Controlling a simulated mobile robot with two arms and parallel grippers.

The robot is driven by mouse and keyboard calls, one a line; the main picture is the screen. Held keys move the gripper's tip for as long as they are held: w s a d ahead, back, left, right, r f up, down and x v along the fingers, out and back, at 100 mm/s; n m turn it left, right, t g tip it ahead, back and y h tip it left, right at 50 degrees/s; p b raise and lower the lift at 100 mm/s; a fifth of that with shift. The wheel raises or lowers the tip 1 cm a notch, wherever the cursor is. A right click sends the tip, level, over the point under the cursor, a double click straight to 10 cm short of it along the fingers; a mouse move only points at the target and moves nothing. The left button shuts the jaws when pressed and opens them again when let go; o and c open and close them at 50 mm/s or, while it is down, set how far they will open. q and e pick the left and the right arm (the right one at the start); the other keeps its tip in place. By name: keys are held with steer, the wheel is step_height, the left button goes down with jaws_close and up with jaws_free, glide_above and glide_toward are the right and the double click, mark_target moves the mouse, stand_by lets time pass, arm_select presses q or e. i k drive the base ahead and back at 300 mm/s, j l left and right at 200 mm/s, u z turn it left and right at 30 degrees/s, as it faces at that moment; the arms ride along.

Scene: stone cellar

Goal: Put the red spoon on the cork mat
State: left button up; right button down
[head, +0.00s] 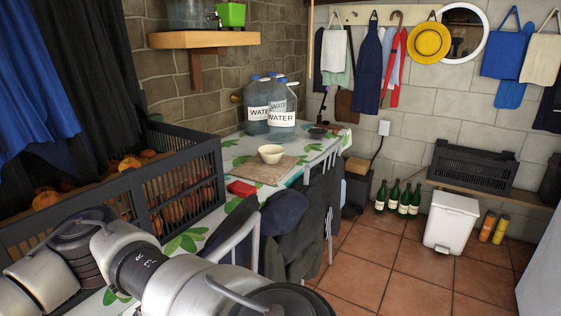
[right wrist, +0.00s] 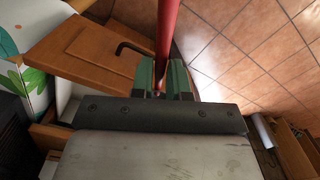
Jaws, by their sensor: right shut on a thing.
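The red spoon shows in the right wrist view as a long red shaft (right wrist: 168,28) running up out of the top of the picture; its far end is out of view. My right gripper (right wrist: 164,78) is shut on it, with a green finger on either side. The cork mat (head: 248,171) lies on the leaf-print tablecloth in the head view, with a cream bowl (head: 271,155) on it. The right gripper and the spoon are not visible in the head view. My left gripper is in neither view.
A red box (head: 242,188) lies in front of the mat. Water jugs (head: 257,115) stand behind it. A dark crate (head: 172,190) fills the table's left side. Chairs with dark clothes (head: 300,225) line the right edge. A wooden drawer (right wrist: 100,52) shows below my right gripper.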

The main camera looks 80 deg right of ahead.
mark_target(255, 173)
steer(key=k+l+z, duration=0.1)
steer(key=l, duration=0.25)
steer(key=k+l+z, duration=0.1)
steer(key=k+l, duration=0.2)
steer(key=k+l+z, duration=0.1)
steer(key=l, duration=0.3)
steer(key=k+l, duration=0.25)
steer(key=l, duration=0.15)
steer(key=k+l+z, duration=0.15)
steer(key=l, duration=0.2)
steer(key=k+l+z, duration=0.1)
steer(key=l, duration=0.3)
steer(key=i+l+z, duration=0.2)
steer(key=i+l, duration=0.55)
steer(key=l, duration=0.15)
steer(key=i, duration=0.4)
